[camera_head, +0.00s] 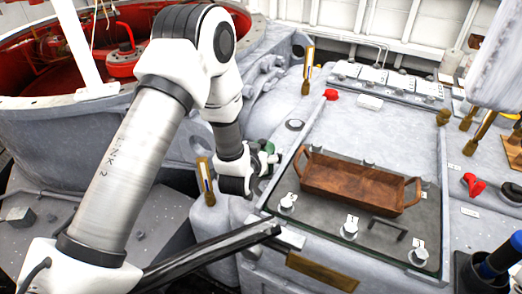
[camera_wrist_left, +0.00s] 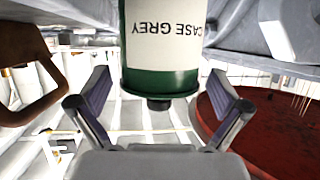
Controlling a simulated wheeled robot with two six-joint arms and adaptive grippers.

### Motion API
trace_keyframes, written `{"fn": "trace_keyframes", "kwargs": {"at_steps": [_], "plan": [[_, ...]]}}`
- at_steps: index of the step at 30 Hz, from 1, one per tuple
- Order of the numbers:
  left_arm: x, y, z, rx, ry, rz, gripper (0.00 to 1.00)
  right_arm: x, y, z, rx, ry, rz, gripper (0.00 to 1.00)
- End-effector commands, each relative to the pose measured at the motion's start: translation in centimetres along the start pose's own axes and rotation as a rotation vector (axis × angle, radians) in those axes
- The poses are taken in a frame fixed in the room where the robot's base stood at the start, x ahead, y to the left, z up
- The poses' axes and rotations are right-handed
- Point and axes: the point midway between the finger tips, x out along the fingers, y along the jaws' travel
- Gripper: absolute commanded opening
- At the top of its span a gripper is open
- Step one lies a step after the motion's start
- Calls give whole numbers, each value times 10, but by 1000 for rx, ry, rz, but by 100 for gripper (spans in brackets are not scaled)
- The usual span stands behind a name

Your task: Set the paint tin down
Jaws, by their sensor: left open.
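The paint tin (camera_wrist_left: 160,40) is green with a pale label reading "CASE GREY", upside down in the left wrist view. My left gripper (camera_wrist_left: 158,80) is open, with one finger on each side of the tin's near end and a visible gap at both sides. In the head view my left gripper (camera_head: 250,178) is beside the left edge of the grey panel. Only a small green part of the tin (camera_head: 269,147) shows there, the rest hidden behind the gripper. Whether the tin's base rests on a surface cannot be seen. My right gripper is not in view.
A wooden tray (camera_head: 350,184) with end handles sits on the panel among several knobs. A brass-coloured post (camera_head: 205,181) stands left of my gripper. A red-lined round opening (camera_head: 40,60) is at upper left. The panel right of the gripper, before the tray, is narrow.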

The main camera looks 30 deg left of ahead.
Motion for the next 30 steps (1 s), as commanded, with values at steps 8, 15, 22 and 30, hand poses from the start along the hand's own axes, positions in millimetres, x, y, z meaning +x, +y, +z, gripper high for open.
{"fn": "trace_keyframes", "kwargs": {"at_steps": [8,15,22,30], "plan": [[-36,0,-3,1,-2,0,100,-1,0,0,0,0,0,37],[-103,0,-10,4,-6,0,100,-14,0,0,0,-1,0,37],[-122,0,-5,1,-3,-1,100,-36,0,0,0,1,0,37],[-122,0,-3,0,0,0,100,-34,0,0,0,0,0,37]]}}
